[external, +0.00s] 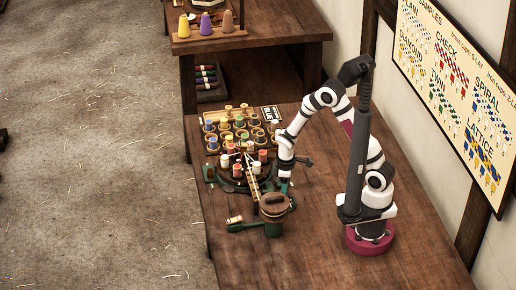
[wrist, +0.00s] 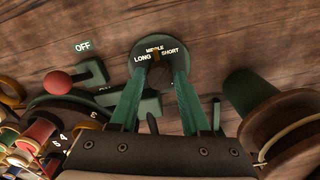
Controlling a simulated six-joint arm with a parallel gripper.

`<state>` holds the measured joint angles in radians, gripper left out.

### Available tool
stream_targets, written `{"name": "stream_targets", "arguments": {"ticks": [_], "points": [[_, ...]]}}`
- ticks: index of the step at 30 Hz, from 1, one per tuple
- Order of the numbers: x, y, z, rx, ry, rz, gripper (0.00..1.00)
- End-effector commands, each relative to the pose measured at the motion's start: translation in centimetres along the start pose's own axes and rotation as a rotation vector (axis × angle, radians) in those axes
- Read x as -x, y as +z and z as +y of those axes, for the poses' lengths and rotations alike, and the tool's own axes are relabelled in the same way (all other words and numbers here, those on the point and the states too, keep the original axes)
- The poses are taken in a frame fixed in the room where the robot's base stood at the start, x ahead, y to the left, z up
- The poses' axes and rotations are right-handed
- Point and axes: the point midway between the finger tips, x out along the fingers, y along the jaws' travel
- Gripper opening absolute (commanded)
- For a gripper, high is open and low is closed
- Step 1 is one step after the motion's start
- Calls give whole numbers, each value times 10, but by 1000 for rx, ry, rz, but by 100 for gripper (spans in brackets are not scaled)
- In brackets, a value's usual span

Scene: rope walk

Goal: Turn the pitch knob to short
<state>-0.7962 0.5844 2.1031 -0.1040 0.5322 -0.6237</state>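The pitch knob (wrist: 159,77) is a dark round knob on a dark dial plate (wrist: 139,50) marked LONG, MIDDLE and SHORT. Its orange pointer (wrist: 156,56) points up the picture, toward MIDDLE. LONG is to its left and SHORT to its right. My gripper (wrist: 161,76) has its two green fingers on either side of the knob, very close to it. I cannot tell whether they touch it. In the external view my gripper (external: 284,186) is low over the bench, beside the round wooden-topped pot; the knob is hard to make out there.
A red-ball lever (wrist: 57,82) by an OFF label stands left of the dial. A wooden-lidded pot (wrist: 285,120) is close on the right. Many thread spools (external: 240,135) crowd the bench to the left. The bench front (external: 310,255) is clear.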

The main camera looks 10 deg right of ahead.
Motion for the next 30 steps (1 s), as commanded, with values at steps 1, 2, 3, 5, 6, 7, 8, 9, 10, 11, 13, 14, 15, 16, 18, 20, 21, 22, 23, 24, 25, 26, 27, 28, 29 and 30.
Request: {"name": "stream_targets", "arguments": {"ticks": [1, 2, 3, 5, 6, 7, 8, 9, 10, 11, 13, 14, 15, 16, 18, 20, 21, 22, 23, 24, 25, 26, 27, 28, 29, 30], "points": [[0, 0, 0, 0, 0, 0, 36], [0, 0, 0, 0, 0, 0, 30], [0, 0, 0, 0, 0, 0, 23], [0, 0, 0, 0, 0, 0, 12], [0, 0, 0, 0, 0, 0, 5], [0, 0, 0, 0, 0, 0, 0], [0, 0, 0, 0, 0, 0, 0], [0, 0, 0, 0, 0, 0, 0], [0, 0, 0, 0, -1, 0, 0], [0, 0, 0, -1, -1, 0, 0], [0, 0, 0, -5, -1, 0, 0], [0, 0, 0, -8, -1, 0, 0], [0, 0, 0, -15, -1, -1, 0], [0, 0, 0, -22, -1, -1, 0], [0, 0, 0, -46, 0, 0, 0], [0, 0, 0, -75, 0, 0, 0], [0, 0, 0, -98, 0, 0, 0], [0, 0, 0, -117, 0, 0, 0], [0, 0, 0, -139, 1, 0, 0], [0, 0, 0, -169, 1, 0, 0], [0, 0, 0, -193, 1, 0, 0], [0, 0, 0, -218, 1, 1, 0], [0, 1, 0, -252, 1, 1, 0], [0, 1, 0, -278, 1, 1, 0], [0, 1, 0, -305, 1, 2, 0], [0, 1, 0, -339, 1, 2, 0]]}}
